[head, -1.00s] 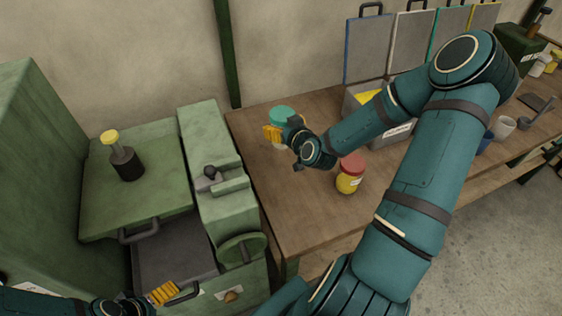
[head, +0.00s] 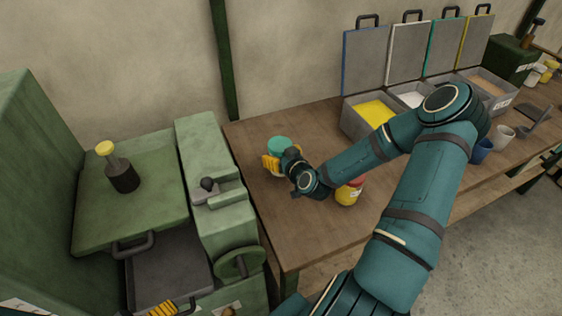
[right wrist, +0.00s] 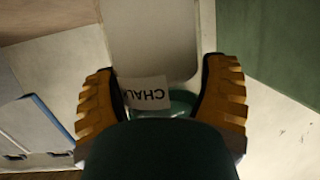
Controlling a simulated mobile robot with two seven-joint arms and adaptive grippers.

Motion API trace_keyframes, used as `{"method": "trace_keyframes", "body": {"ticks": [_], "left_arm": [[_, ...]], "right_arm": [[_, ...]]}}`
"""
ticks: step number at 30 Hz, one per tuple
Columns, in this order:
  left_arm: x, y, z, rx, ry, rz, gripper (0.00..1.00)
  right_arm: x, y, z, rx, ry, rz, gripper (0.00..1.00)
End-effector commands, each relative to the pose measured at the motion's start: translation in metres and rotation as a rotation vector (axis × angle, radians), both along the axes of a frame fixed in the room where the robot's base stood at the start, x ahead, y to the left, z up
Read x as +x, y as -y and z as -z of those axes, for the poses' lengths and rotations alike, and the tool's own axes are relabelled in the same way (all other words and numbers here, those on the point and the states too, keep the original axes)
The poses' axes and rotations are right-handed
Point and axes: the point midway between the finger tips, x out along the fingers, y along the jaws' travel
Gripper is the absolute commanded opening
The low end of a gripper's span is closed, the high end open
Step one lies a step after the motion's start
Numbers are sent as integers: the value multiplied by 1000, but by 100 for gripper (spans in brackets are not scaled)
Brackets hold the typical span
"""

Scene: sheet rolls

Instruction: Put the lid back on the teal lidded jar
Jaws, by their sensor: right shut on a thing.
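The teal lid (head: 279,146) is at the left part of the wooden table. My right gripper (head: 271,163) reaches in from the right and is shut on it, with its yellow fingers at the lid's side. A pale part of the jar (head: 279,175) shows just below the fingers; I cannot tell whether lid and jar touch. In the right wrist view the fingers (right wrist: 162,100) flank a bit of teal and a white label (right wrist: 147,93) with upside-down lettering. My left gripper (head: 161,309) shows only as a yellow finger at the bottom edge.
A red-lidded yellow jar (head: 348,191) stands right of the gripper, partly behind my forearm. Open grey bins (head: 365,128) stand at the back right. A green machine (head: 215,190) adjoins the table's left edge. The table front (head: 285,225) is clear.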

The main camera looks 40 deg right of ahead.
Motion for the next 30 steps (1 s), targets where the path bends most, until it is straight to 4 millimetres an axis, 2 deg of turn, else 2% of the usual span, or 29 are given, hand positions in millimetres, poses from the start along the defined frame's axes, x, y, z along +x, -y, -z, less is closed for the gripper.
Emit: {"method": "trace_keyframes", "body": {"ticks": [1,5,18,19,20,21,30], "left_arm": [[-1,0,4,0,-2,1,100],[-2,0,6,0,-4,3,100],[-3,0,9,-2,-6,4,100],[-3,0,9,-2,-7,5,100],[-3,0,9,-2,-7,5,100],[-3,0,8,-2,-7,5,100],[-3,0,7,-2,-6,4,100]], "right_arm": [[0,0,10,4,1,3,0],[0,0,24,3,1,1,0],[0,0,28,0,2,0,0],[0,0,29,0,0,0,82],[0,0,28,1,0,0,92],[0,0,28,1,0,0,100],[0,0,27,1,-1,0,100]]}}
